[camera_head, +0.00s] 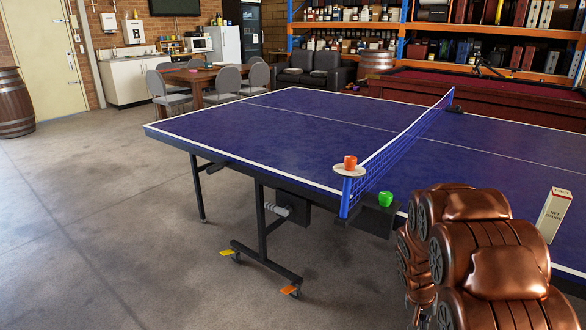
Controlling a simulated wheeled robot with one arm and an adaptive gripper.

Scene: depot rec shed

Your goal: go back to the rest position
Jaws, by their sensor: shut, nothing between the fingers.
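My gripper is not in view. The brown jointed links of my arm fill the lower right of the head view and hide part of the table's near edge. The blue table-tennis table (260,135) stands ahead with its net (405,143) up. A small red object (350,162) sits on a white round plate (343,172) at the near net post. A small green object (386,198) sits to its right on a dark ledge (370,219) at the table's side.
A white box (554,216) marked like a net gauge stands on the table at right, close beside my arm. Open concrete floor (100,220) lies to the left. Grey chairs (226,82) surround a brown table (190,76) at the back. A barrel (14,104) stands far left.

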